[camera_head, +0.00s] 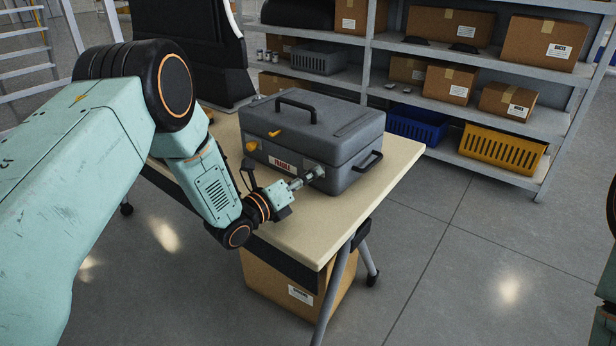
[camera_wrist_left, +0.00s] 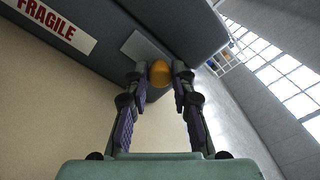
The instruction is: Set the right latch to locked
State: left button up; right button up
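A grey case (camera_head: 345,130) stands closed on the table. Its left latch (camera_head: 252,146) is a yellow knob on the front, left of the FRAGILE label. My left gripper (camera_head: 318,173) is at the right end of the case front and hides the right latch in the head view. In the left wrist view the right latch shows as a rounded yellow knob (camera_wrist_left: 159,72) in front of a grey plate. The fingertips (camera_wrist_left: 160,76) close on both its sides with no clear gap. Its setting cannot be read. My right gripper is not in view.
The pale table top (camera_head: 385,178) is clear at the right and front of the case. A handle (camera_head: 368,165) sticks out from its right side. Shelves with cartons, a blue crate (camera_head: 416,125) and a yellow crate (camera_head: 503,150) stand behind.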

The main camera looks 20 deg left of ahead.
aim_at(308, 165)
pick_arm(q)
grip_shut()
jog(key=a, duration=0.1)
jog(key=w+a, duration=0.1)
jog(key=a, duration=0.1)
jog(key=shift+w+a, duration=0.1)
jog(key=shift+w, duration=0.1)
jog(key=shift+o, duration=0.6)
grip_release()
jog(key=shift+r, duration=0.1)
jog(key=o, duration=0.5)
jog(key=shift+c, duration=0.2)
jog(key=shift+o, duration=0.2)
jog(key=shift+s, duration=0.1)
